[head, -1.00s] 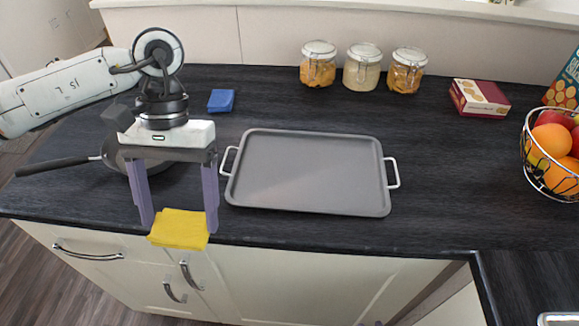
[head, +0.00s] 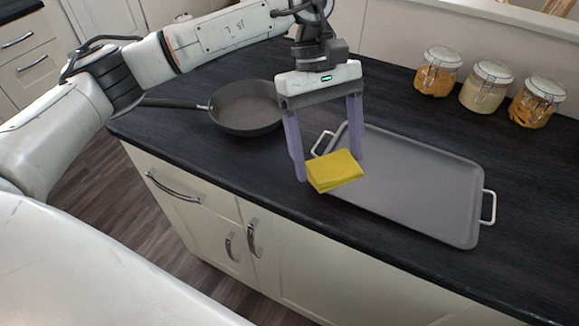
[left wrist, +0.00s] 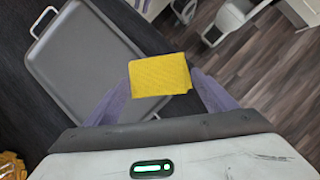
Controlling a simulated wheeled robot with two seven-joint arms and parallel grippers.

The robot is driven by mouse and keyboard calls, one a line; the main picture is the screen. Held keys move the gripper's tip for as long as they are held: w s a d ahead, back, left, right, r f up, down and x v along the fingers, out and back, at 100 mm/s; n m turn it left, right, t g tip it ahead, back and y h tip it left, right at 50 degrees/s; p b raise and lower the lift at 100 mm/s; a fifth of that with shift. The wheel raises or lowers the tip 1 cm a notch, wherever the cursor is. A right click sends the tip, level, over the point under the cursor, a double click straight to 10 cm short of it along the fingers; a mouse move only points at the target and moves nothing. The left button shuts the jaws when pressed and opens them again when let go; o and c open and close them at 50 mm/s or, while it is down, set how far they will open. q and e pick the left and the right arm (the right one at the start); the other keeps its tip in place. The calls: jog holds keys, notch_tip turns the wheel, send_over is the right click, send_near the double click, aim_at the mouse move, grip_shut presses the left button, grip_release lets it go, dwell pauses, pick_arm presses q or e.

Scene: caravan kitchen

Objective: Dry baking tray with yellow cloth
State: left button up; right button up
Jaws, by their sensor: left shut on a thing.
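The grey baking tray (head: 415,190) lies flat on the dark counter, with a white handle at each end. My left gripper (head: 329,172) is shut on the folded yellow cloth (head: 335,172), one purple finger on each side of it. In the head view the cloth overlaps the tray's left end. Whether it touches the tray I cannot tell. In the left wrist view the cloth (left wrist: 160,75) sits between the fingertips, with the tray (left wrist: 85,60) to its left. The cloth hides a little of the tray's near left corner. My right gripper is not in view.
A black frying pan (head: 247,107) stands on the counter left of the tray, its handle pointing left. Three glass jars (head: 490,86) stand along the back. The counter's front edge runs close to the tray. Counter between tray and jars is clear.

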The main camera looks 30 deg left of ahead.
pick_arm(q)
jog(key=w+d+r+n+t, duration=0.4)
jog(key=w+d+n, duration=0.3)
jog(key=n, duration=0.5)
jog(key=shift+w+d+r+t+h+b, duration=0.15)
jog(key=shift+w+d+t+h+b, duration=0.3)
jog(key=shift+w, duration=0.35)
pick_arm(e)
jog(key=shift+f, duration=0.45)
pick_arm(q)
jog(key=shift+a, duration=0.1)
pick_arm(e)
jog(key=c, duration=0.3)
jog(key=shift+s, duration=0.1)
